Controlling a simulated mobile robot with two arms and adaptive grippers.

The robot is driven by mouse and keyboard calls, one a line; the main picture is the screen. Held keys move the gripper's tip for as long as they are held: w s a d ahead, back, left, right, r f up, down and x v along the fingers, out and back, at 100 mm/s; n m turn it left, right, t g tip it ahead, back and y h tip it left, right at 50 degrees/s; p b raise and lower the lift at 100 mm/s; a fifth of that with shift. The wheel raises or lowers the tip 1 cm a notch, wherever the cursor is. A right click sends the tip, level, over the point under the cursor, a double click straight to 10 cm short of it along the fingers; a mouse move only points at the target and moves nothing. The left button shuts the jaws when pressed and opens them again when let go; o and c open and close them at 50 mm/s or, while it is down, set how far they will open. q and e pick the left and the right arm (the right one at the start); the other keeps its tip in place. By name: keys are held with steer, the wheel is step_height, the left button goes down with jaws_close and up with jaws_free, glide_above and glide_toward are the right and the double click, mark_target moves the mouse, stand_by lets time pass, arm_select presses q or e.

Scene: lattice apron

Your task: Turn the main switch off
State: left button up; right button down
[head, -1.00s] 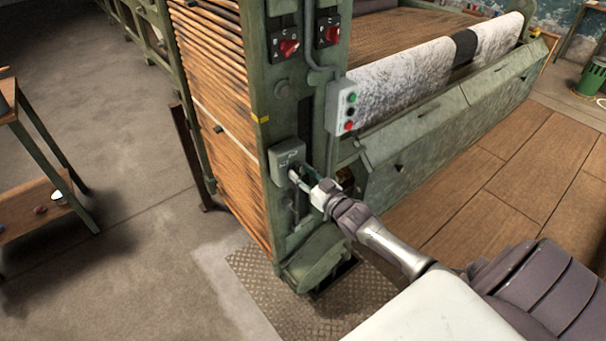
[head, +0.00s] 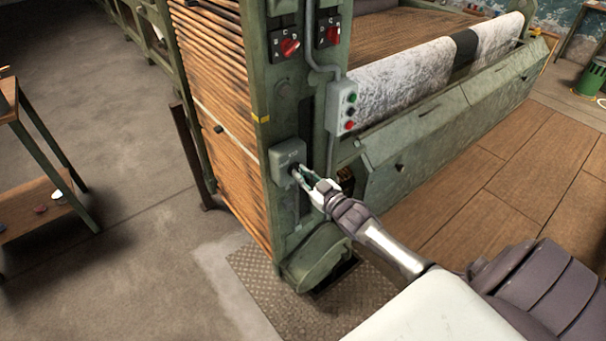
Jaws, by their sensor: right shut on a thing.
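The main switch appears to be the small grey-green box (head: 287,155) low on the green machine post, with faint marks on its face. My right gripper (head: 298,172) is at the lower right of this box, with its fingers shut on the switch's handle. The fingers hide most of the handle, so its exact position is hard to tell. My left gripper is not in view.
Two black plates with red knobs (head: 289,46) sit higher on the post. A grey push-button box (head: 347,105) hangs to the right, above my right arm. A wooden shelf stand (head: 35,220) is at left. Open floor (head: 130,200) lies between.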

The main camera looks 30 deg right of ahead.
steer(key=shift+a+f+n+b, duration=0.2)
steer(key=shift+n+b, duration=0.5)
steer(key=shift+n, duration=1.85)
steer(key=shift+a+f+n+b, duration=0.15)
steer(key=shift+n+b, duration=0.5)
steer(key=shift+n, duration=1.85)
steer(key=shift+a+f+n+b, duration=0.2)
steer(key=shift+n+b, duration=0.5)
steer(key=shift+n, duration=1.85)
steer(key=shift+s+d, duration=0.1)
steer(key=c, duration=1.2)
jaws_free()
steer(key=s, duration=0.8)
steer(key=s+d, duration=0.1)
steer(key=s, duration=0.3)
